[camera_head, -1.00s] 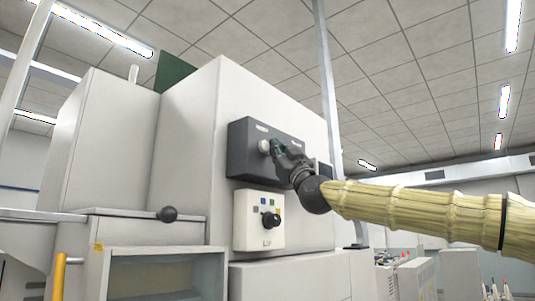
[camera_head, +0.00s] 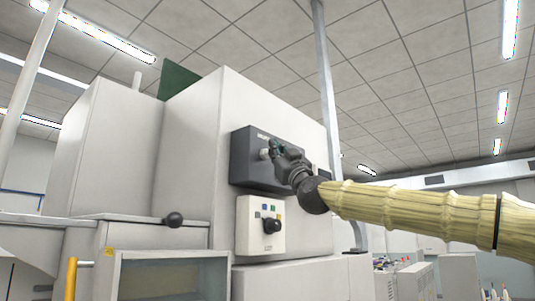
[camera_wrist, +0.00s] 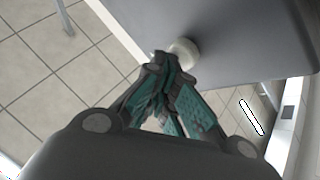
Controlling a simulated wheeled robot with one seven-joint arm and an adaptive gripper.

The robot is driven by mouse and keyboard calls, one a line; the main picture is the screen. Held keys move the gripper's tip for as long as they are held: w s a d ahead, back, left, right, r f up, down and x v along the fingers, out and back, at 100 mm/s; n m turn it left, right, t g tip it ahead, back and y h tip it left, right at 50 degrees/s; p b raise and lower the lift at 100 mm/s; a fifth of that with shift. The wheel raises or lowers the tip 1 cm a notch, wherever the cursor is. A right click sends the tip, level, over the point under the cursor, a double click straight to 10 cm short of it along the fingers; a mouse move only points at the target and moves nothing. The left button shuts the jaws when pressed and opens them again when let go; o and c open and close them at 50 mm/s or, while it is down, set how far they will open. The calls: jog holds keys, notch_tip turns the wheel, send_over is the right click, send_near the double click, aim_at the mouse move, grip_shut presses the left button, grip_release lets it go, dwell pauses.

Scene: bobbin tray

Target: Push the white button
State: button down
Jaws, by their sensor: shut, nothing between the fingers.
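The white button (camera_head: 264,154) is a round knob that stands out from the dark grey panel (camera_head: 240,168) on the white machine. In the wrist view the white button (camera_wrist: 187,50) lies just past my fingertips, to their right. My gripper (camera_head: 275,149) is shut and empty, with its green-padded fingers together at the panel's front. In the head view its tips are just right of the button and slightly above it. In the wrist view my gripper (camera_wrist: 162,66) overlaps the button's left edge; I cannot tell whether they touch.
A white control box (camera_head: 260,238) with a black knob (camera_head: 271,226) and small coloured buttons sits below the panel. A black ball handle (camera_head: 174,219) stands out at the left. A grey post (camera_head: 326,90) rises behind my arm.

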jog(key=shift+s+d+r+b, duration=0.15)
jog(key=shift+s+b, duration=0.15)
jog(key=shift+s, duration=0.2)
jog(key=shift+s+d+r+b, duration=0.15)
jog(key=shift+s+b, duration=0.1)
jog(key=shift+s, duration=0.2)
jog(key=shift+s, duration=0.1)
jog(key=s+d+b, duration=0.1)
jog(key=d, duration=0.1)
jog(key=s+d+b, duration=0.1)
jog(key=d+b, duration=0.1)
jog(key=shift+s, duration=0.35)
dwell(0.8)
